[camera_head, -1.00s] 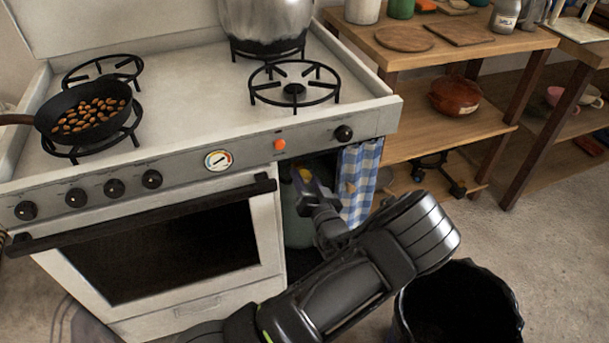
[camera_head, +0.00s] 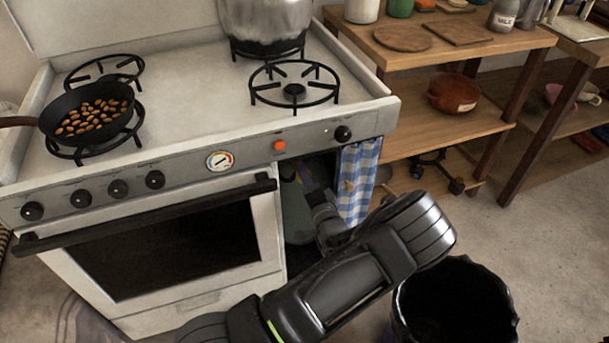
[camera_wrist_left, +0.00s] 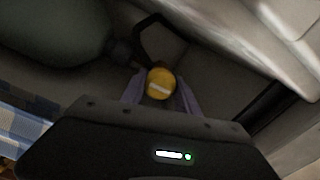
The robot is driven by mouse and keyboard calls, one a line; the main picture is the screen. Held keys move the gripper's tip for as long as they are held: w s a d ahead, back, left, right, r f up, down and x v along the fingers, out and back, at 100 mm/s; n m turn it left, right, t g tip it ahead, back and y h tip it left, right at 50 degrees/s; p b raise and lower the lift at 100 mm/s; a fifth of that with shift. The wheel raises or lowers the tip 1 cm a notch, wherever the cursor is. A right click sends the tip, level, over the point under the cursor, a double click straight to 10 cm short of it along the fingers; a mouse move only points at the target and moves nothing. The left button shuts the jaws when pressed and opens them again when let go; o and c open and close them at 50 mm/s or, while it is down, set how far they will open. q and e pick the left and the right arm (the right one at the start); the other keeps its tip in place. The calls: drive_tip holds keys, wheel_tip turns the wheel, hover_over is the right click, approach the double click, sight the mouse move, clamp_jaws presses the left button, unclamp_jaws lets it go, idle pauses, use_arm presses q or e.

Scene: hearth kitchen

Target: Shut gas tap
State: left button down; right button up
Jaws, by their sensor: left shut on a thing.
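The gas tap (camera_wrist_left: 160,84) is a round yellow knob with a pale bar across its face, in the middle of the left wrist view. My left gripper (camera_wrist_left: 160,92) is shut on it, with one purple finger on each side. In the head view the left gripper (camera_head: 304,178) reaches into the dark open bay under the stove's right end, where its fingertips and the tap are hard to make out. The gas bottle (camera_head: 296,215) is a grey-green rounded body in that bay, and it also shows in the wrist view (camera_wrist_left: 50,32). My right gripper is out of view.
A blue checked curtain (camera_head: 358,185) hangs at the bay's right side. The white stove (camera_head: 190,120) stands above, with a pan of nuts (camera_head: 60,108) and a large pot (camera_head: 265,25). A black bin (camera_head: 450,300) stands below right, near my arm.

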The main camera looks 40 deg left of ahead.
use_arm(q)
drive_tip(key=shift+m, duration=0.3)
drive_tip(key=c, duration=0.9)
unclamp_jaws()
drive_tip(key=shift+d, duration=0.15)
drive_tip(key=v, duration=0.7)
drive_tip(key=shift+s+d+p, duration=0.2)
drive_tip(key=shift+p, duration=0.15)
